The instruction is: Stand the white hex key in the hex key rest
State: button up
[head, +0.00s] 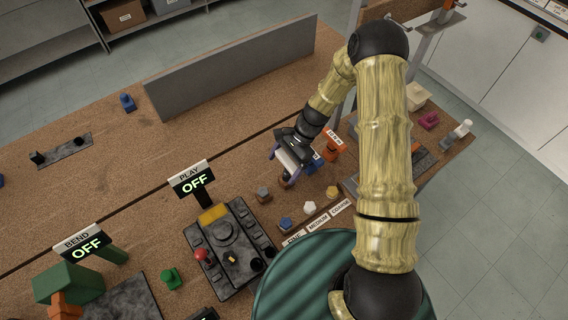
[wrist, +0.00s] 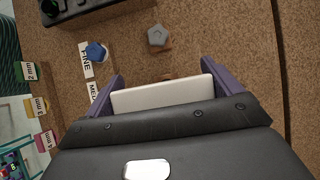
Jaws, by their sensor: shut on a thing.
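My gripper (head: 284,168) is over the middle of the bench, pointing down. In the wrist view its two purple fingers (wrist: 162,90) close on the ends of a broad white bar (wrist: 162,97). The bar also shows between the fingers in the head view (head: 288,160). No bend is visible in it, so I cannot tell if it is the white hex key. A small upright white thing (head: 463,128) stands at the bench's far right. I cannot make out which thing is the hex key rest.
FINE, MEDIUM and COARSE labels (head: 318,224) line the near edge, with blue (head: 285,223), white (head: 310,208) and yellow (head: 332,192) pieces behind. A black control box (head: 230,250) and a grey panel (head: 235,68) stand further left.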

aim_at(285, 170)
jog(key=shift+f+b, duration=1.3)
jog(key=shift+f, duration=0.65)
jog(key=o, duration=1.4)
jog(key=shift+r, duration=0.1)
jog(key=b+v, duration=0.4)
jog(key=v, duration=1.3)
jog(key=shift+d, duration=0.15)
jog(key=shift+w+r, duration=0.1)
jog(key=shift+r, duration=0.05)
jog(key=s+d+r+n+t+h, duration=0.2)
jog(key=s+n, duration=0.3)
jog(key=s, duration=0.3)
jog(key=s+d+r+n+t+h, duration=0.3)
jog(key=s+n, duration=0.3)
jog(key=s, duration=0.3)
jog(key=shift+d+r+t, duration=0.4)
jog(key=shift+d+t, duration=0.2)
jog(key=shift+d, duration=0.2)
